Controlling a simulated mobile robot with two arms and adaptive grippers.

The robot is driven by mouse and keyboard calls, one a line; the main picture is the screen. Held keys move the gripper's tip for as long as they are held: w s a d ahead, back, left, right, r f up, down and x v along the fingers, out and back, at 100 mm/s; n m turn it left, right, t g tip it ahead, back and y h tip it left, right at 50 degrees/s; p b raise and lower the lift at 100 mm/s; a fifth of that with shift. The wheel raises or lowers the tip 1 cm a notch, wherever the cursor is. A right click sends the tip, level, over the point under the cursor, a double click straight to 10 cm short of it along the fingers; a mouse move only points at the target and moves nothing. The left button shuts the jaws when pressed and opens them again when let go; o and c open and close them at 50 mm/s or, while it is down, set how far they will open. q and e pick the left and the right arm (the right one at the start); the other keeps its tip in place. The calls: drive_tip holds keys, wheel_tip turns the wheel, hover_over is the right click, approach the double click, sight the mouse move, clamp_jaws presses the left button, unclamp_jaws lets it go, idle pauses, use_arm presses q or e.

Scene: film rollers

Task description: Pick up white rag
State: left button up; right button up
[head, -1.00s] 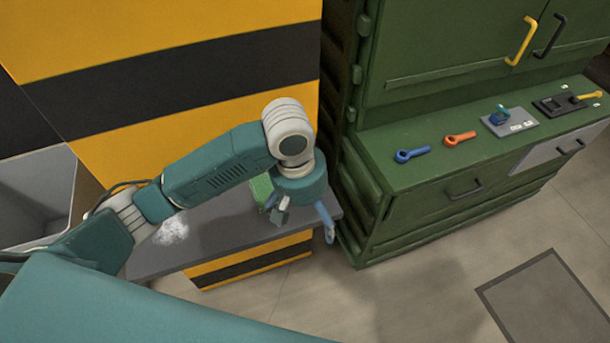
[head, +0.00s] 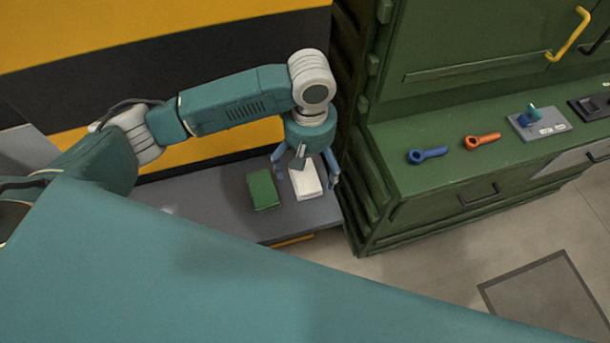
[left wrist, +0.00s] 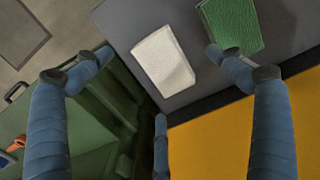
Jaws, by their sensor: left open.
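The white rag (head: 306,184) is a folded, flat block on the grey shelf, near its right end. In the left wrist view the white rag (left wrist: 163,60) lies whole between the open fingers. My left gripper (head: 305,172) is open and empty above the rag, pointing down, with fingers on both sides of it in the head view. In the left wrist view the left gripper (left wrist: 158,60) has its fingers spread wide. I cannot tell how high it is above the rag. My right gripper is not in view.
A green folded cloth (head: 262,190) lies just left of the rag on the grey shelf (head: 225,208). A green cabinet (head: 400,212) stands close on the right, with a blue tool (head: 428,156) and an orange tool (head: 482,142) on it. A yellow-and-black wall (head: 150,60) is behind.

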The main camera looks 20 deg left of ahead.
sight(310, 174)
use_arm(q)
drive_tip(key=shift+w+f, duration=0.15)
drive_tip(key=shift+f, duration=0.2)
drive_tip(key=f, duration=0.1)
drive_tip(key=f+p, duration=0.1)
drive_tip(key=f, duration=0.2)
drive_tip(key=shift+w+f+p, duration=0.2)
drive_tip(key=shift+w+p, duration=0.15)
drive_tip(key=shift+w, duration=0.05)
drive_tip(key=shift+f, duration=0.25)
drive_tip(key=shift+c, duration=1.2)
drive_tip(key=c, duration=0.9)
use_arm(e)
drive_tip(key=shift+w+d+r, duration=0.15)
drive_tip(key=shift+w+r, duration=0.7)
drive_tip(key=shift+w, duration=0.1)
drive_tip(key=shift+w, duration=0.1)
